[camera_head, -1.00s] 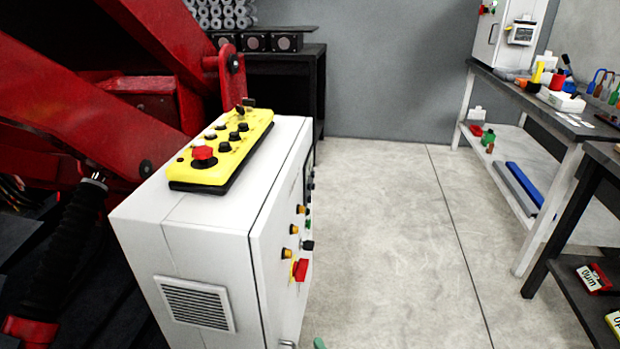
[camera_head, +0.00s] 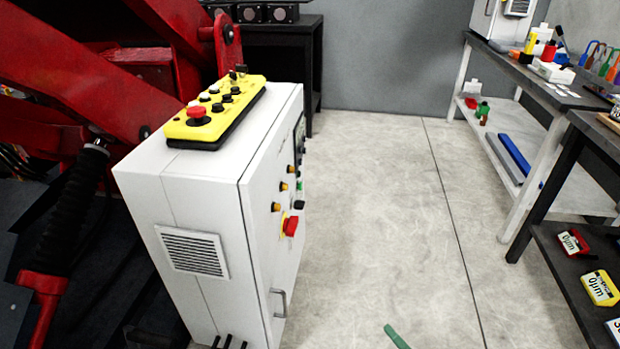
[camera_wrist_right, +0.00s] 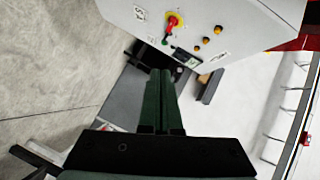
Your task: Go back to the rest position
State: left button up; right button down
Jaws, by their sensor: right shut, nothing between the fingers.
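My right gripper (camera_head: 395,337) shows only as a green fingertip at the bottom edge of the head view, over the floor to the right of the control cabinet. In the right wrist view its two green fingers (camera_wrist_right: 161,100) are together with nothing between them. The white control cabinet (camera_head: 195,210) stands at the left of centre. Its front, with a red switch on a yellow plate (camera_wrist_right: 174,21), shows at the top of the wrist view, apart from the fingers. My left gripper is in neither view.
A yellow control box (camera_head: 217,118) lies on the cabinet. The red positioner (camera_head: 60,85) fills the left side. A white-legged workbench (camera_head: 535,165) and a dark shelf unit (camera_head: 560,190) stand at the right. The concrete floor (camera_head: 390,220) between is clear.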

jog(key=s+d+f+n+g+h, duration=0.2)
jog(key=s+d+n+g+h, duration=0.1)
jog(key=s+n, duration=0.45)
jog(key=s+d+f+n+g+h, duration=0.2)
jog(key=s+d+f+n+g, duration=0.1)
jog(key=s+n, duration=0.45)
jog(key=w+a+r+m+y, duration=0.15)
jog(key=a+m, duration=0.25)
jog(key=a, duration=0.7)
pick_arm(q)
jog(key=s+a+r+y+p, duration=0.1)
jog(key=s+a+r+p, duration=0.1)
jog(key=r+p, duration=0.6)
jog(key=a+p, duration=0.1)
jog(key=p, duration=0.3)
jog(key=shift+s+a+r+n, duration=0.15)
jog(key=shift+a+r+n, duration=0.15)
pick_arm(e)
jog(key=s+d+r+t+h, duration=0.1)
jog(key=d+r, duration=0.2)
jog(key=r, duration=0.6)
jog(key=shift+s+d+r+m, duration=0.3)
jog(key=shift+s+d+m, duration=0.05)
jog(key=shift+s+m, duration=0.05)
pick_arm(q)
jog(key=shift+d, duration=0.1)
